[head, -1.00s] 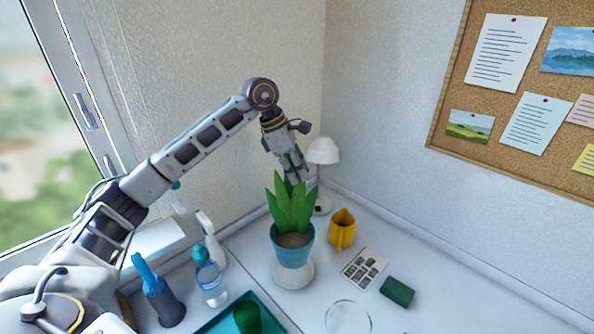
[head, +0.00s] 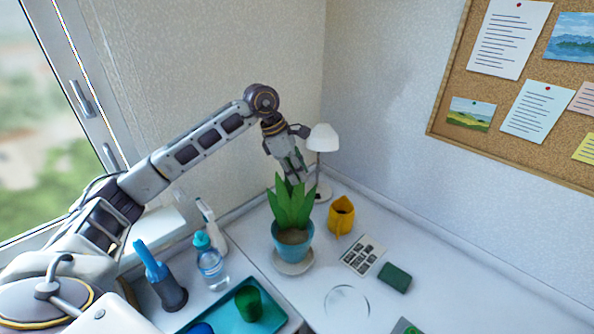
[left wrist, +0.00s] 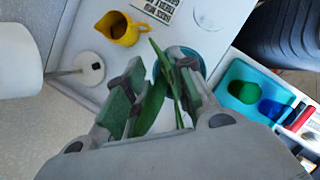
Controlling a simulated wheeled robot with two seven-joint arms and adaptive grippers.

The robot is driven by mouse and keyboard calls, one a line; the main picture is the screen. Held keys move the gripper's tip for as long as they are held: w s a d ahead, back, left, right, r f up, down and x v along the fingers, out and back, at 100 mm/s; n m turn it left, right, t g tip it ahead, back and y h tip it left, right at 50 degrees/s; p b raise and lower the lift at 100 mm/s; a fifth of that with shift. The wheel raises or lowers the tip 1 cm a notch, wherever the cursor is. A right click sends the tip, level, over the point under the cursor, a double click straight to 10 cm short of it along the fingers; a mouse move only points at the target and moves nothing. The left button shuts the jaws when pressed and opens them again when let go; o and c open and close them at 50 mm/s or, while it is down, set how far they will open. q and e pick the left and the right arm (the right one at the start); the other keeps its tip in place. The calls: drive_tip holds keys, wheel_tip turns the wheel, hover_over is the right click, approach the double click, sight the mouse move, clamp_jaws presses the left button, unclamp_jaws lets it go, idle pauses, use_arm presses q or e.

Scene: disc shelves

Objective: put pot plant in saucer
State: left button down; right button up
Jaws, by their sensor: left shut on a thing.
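The pot plant (head: 293,243) has a teal pot and long green leaves. It is upright over the pale saucer (head: 296,268), whose front rim shows below it. I cannot tell whether the pot's base touches the saucer. My left gripper (head: 297,182) is behind the leaves and shut on the plant; the leaves hide its fingertips. In the left wrist view, the green-padded fingers (left wrist: 150,95) are around green leaves (left wrist: 160,90), with part of the blue pot rim (left wrist: 203,66) beyond. The saucer is not clear there. My right gripper is not in view.
A white lamp (head: 322,140) and yellow pitcher (head: 341,217) stand behind the plant. A printed card (head: 362,254), green block (head: 394,278) and clear disc (head: 346,303) lie right. A bottle (head: 210,265) and teal tray (head: 272,316) with a green cup are at front left.

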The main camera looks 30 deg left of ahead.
use_arm(q)
drive_tip(key=shift+f, duration=1.6)
drive_tip(key=c, duration=1.2)
unclamp_jaws()
drive_tip(key=shift+s+f, duration=0.1)
drive_tip(key=shift+b+v, duration=0.5)
drive_tip(key=shift+v, duration=5.5)
drive_tip(key=shift+d, duration=0.1)
